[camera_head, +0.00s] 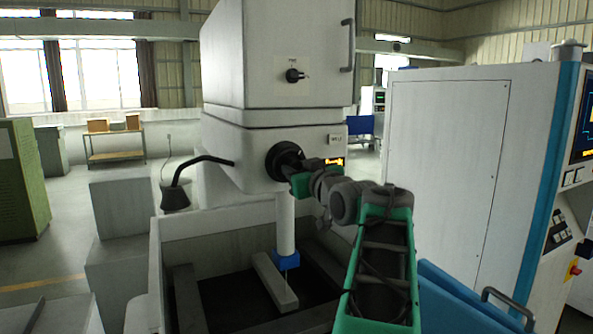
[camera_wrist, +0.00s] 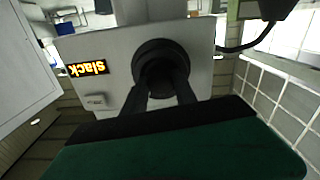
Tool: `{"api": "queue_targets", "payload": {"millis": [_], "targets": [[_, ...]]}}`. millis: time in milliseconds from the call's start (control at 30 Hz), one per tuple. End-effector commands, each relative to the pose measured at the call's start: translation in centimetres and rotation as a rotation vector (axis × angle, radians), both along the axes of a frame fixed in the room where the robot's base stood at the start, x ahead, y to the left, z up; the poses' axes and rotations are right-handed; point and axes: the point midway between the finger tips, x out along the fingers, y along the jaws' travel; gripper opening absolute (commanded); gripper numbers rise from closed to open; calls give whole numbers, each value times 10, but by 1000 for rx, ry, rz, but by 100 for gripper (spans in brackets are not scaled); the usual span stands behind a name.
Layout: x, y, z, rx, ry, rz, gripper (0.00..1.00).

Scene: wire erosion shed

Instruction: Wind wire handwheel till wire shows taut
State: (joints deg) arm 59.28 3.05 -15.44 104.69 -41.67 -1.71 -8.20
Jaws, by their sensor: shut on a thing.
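The black round handwheel (camera_head: 281,158) sits on the front of the white machine head, left of a small lit display (camera_head: 335,162). In the wrist view the handwheel (camera_wrist: 160,57) is straight ahead, and the display (camera_wrist: 86,68) reads "slack" in orange letters, upside down. My gripper (camera_head: 300,173) reaches the handwheel from the right. In the wrist view its two dark fingers (camera_wrist: 160,88) are shut on the handwheel. The exact contact is partly hidden by the fingers and my wrist.
A black knob (camera_head: 294,76) is on the upper housing. A bent black hose (camera_head: 200,162) stands out at the head's left. Below, a column with a blue nozzle (camera_head: 286,259) hangs over an open tank. A white control cabinet (camera_head: 450,170) stands close on the right.

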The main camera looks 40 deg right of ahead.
Motion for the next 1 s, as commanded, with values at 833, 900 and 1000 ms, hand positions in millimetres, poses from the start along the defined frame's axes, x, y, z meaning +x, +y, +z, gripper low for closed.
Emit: {"api": "queue_targets", "payload": {"millis": [833, 900, 1000], "targets": [[0, 0, 0, 499, -145, -1, 0], [0, 0, 0, 535, -155, -1, 0], [0, 0, 0, 575, -168, -1, 0]]}}
